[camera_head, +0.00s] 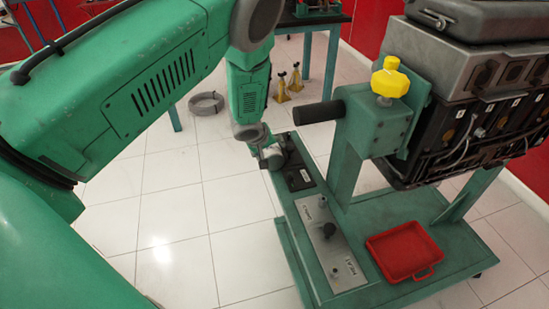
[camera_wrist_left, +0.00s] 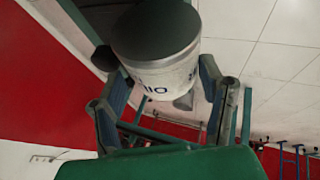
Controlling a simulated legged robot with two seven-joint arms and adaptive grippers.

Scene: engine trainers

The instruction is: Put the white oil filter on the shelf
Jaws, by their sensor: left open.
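The white oil filter (camera_wrist_left: 165,65) fills the top middle of the left wrist view, with a dark round end and dark lettering on its white side. My left gripper (camera_wrist_left: 168,108) is open, with one finger on each side of the filter; I cannot tell whether they touch it. In the head view my left gripper (camera_head: 272,158) is low at the far end of the green engine stand, and a small whitish patch there may be the filter, mostly hidden. My right gripper is not in view. I cannot tell which surface is the shelf.
The green stand (camera_head: 375,212) carries a large engine (camera_head: 475,120), a yellow knob (camera_head: 390,80) and a black handle (camera_head: 318,113). A red tray (camera_head: 403,252) lies on its base. A dark-topped table (camera_head: 312,20) and yellow jack stands (camera_head: 282,88) are behind. White floor at left is clear.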

